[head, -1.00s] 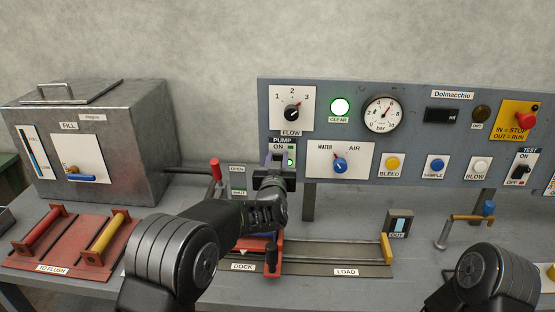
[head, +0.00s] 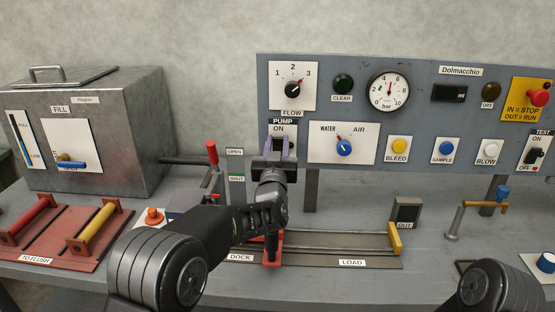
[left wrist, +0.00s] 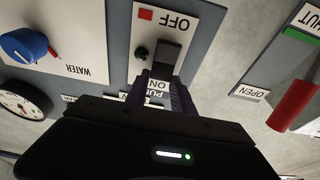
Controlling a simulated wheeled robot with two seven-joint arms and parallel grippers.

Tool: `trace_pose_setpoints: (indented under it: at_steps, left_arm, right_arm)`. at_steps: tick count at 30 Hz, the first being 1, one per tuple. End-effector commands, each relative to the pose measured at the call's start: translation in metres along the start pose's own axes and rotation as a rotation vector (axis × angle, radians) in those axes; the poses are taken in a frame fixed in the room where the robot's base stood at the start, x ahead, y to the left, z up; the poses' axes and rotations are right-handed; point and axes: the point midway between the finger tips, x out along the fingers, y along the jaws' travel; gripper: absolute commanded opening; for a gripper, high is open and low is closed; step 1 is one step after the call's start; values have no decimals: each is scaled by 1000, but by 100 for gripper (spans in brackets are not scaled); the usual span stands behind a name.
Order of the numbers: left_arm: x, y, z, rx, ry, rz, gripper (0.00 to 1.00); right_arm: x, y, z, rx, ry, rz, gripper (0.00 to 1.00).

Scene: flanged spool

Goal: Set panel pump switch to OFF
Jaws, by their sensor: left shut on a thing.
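The pump switch plate (head: 291,130), labelled PUMP and ON at its top, is on the grey panel in the head view. My left gripper (head: 279,148) is in front of it and hides its lower part. In the left wrist view the plate appears upside down, with the OFF label (left wrist: 169,22) and a red square beyond the dark switch lever (left wrist: 168,58). The fingers of my left gripper (left wrist: 160,93) are shut on the lever from the ON side. A small lamp beside the lever is dark. My right gripper is out of view.
The panel carries a blue WATER/AIR knob (head: 344,148), a FLOW knob (head: 293,90), a gauge (head: 389,91) and the dark CLEAR lamp (head: 343,83). A red-tipped lever (head: 212,153) stands left of my gripper. The sliding rail (head: 335,250) lies below.

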Motion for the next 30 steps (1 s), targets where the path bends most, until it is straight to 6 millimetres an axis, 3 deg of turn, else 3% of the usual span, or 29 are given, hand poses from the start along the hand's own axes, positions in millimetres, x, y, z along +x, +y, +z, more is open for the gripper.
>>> trace_pose_setpoints:
  at_steps: [2, 12, 13, 15, 20, 30]
  left_arm:
    - [-2, 0, 4, -1, 15, 1, 0]
    - [-1, 0, 0, 0, 20, 1, 0]
    - [-1, 0, 0, 0, 20, 1, 31]
    - [-1, 0, 0, 0, 20, 1, 37]
    - [-1, 0, 0, 0, 20, 1, 50]
    - [0, 0, -3, -1, 21, 0, 51]
  right_arm:
    - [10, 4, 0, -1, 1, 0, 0]
    - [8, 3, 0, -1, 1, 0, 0]
    - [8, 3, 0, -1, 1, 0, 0]
    - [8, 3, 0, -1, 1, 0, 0]
    - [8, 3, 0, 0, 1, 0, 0]
    - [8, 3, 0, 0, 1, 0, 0]
